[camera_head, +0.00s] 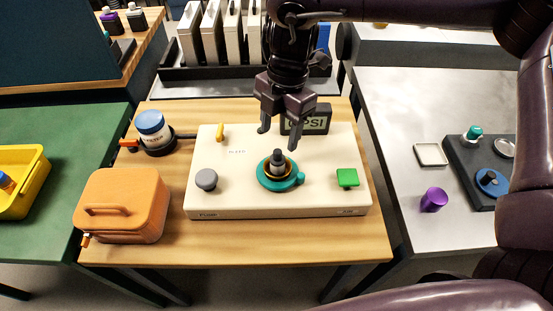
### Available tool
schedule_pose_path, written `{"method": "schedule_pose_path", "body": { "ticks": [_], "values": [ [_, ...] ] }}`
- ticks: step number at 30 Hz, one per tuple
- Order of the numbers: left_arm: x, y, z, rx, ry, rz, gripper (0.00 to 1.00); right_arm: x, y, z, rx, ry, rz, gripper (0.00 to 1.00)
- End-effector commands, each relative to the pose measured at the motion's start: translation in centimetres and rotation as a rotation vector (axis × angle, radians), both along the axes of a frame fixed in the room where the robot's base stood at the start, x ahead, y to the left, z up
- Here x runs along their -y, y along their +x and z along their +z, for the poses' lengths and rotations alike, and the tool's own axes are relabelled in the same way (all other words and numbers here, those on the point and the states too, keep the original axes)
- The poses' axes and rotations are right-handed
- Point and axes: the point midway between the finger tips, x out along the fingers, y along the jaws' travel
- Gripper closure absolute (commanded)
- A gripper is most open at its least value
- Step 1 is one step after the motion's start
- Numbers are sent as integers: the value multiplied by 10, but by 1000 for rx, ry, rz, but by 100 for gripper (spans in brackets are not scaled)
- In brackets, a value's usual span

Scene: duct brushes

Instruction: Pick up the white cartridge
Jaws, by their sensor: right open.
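A white cylinder with a blue top and a dark label (151,128) stands upright in a dark round holder at the back left of the wooden table; it looks like the white cartridge. My right gripper (281,130) points down with its fingers apart and nothing between them. It hangs above the cream panel, in front of the small dark display (312,119), to the right of the white cylinder and apart from it. A teal ring with a dark and grey plug (277,162) is on the panel below the gripper. My left gripper is not in view.
The cream panel (236,203) carries a grey knob (206,179), a green block (347,178) and a yellow lever (220,131). An orange case (123,205) stands left of it. A rack of pale upright boxes (213,32) is behind. Side tables flank the wooden one.

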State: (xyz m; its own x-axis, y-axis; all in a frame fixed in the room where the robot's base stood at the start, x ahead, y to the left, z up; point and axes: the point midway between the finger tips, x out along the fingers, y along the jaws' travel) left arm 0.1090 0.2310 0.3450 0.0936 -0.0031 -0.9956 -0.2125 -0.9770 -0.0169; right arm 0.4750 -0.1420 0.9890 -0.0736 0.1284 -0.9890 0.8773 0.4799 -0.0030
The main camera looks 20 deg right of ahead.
Motion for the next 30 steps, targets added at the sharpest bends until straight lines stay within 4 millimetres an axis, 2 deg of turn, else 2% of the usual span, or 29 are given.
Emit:
{"method": "schedule_pose_path", "body": {
  "ticks": [13, 16, 23, 30],
  "values": [
    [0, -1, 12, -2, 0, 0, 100, -5, -7, -59, -1, 1, 5, 43],
    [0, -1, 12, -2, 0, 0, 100, -6, -8, -66, 0, 1, 4, 43],
    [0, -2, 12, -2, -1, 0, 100, -6, -8, -67, 2, 2, 4, 43],
    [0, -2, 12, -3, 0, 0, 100, -6, -7, -67, 2, 2, 4, 74]
  ]
}}
